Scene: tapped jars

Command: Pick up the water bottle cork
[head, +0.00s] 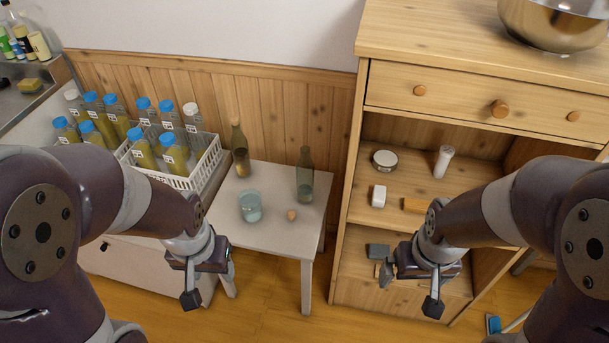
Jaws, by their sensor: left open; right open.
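A dark glass bottle (305,176) stands upright behind the cork, and a similar bottle (240,152) with brownish contents stands at the table's back left. My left gripper (206,283) is open and empty, in front of the table's left side and apart from the cork. My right gripper (408,289) is open and empty, in front of the wooden cabinet, well right of the cork.
A glass jar with bluish contents (250,207) stands left of the cork. A white crate (210,160) and several blue-capped bottles stand at the left. The wooden cabinet (345,215) with open shelves rises right of the table. Floor (268,312) shows between the grippers.

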